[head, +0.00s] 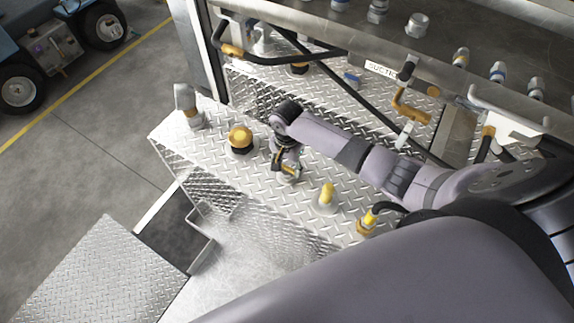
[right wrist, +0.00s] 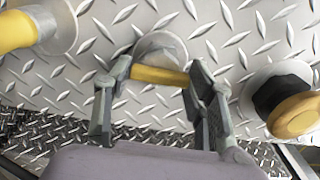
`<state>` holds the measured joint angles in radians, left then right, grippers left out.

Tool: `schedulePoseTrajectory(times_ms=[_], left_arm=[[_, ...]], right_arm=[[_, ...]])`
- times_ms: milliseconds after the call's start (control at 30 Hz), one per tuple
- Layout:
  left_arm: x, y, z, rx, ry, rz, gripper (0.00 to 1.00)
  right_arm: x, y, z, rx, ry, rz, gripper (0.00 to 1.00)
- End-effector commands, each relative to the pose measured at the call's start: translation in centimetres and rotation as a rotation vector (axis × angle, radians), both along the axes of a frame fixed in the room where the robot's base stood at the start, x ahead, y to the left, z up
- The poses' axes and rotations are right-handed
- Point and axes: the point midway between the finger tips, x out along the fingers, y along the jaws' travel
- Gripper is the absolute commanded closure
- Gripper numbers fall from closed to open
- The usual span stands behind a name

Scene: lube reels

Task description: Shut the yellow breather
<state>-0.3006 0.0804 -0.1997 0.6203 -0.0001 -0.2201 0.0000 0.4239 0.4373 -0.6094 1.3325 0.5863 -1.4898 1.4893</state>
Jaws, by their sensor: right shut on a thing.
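My right gripper (head: 286,166) reaches down to the diamond-plate deck in the head view. In the right wrist view, its two fingers (right wrist: 157,70) stand on either side of a yellow bar (right wrist: 160,76) and are shut on it. The bar sits at a round grey metal base (right wrist: 163,47) on the deck; it appears to be the yellow breather. In the head view the gripper mostly hides it. My left gripper is not in view.
On the deck (head: 215,117), a yellow-topped knob with a black base (head: 240,138) stands left of the gripper, and a yellow post (head: 326,194) stands right. A grey fitting (head: 187,104) is at the far left. Hoses and a pipe rack (head: 330,35) fill the back.

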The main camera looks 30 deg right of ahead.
Motion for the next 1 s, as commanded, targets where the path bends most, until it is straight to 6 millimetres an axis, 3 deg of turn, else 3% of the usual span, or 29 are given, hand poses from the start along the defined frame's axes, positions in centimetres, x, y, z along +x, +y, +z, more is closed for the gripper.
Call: schedulePoseTrajectory(times_ms=[100,133,467,800,1000], left_arm=[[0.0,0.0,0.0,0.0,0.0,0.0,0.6],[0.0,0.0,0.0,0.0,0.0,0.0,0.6],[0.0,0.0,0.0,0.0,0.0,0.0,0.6],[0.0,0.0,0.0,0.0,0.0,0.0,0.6],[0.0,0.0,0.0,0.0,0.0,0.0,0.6]], right_arm=[[0.1,0.0,0.1,0.001,-0.002,-0.002,0.77],[0.1,0.0,0.1,0.001,-0.002,-0.002,0.5],[0.0,0.0,0.0,0.0,-0.001,0.002,0.28],[0.0,0.0,0.2,0.0,-0.001,0.003,0.27],[0.1,0.1,2.5,0.002,-0.004,0.005,0.27]])
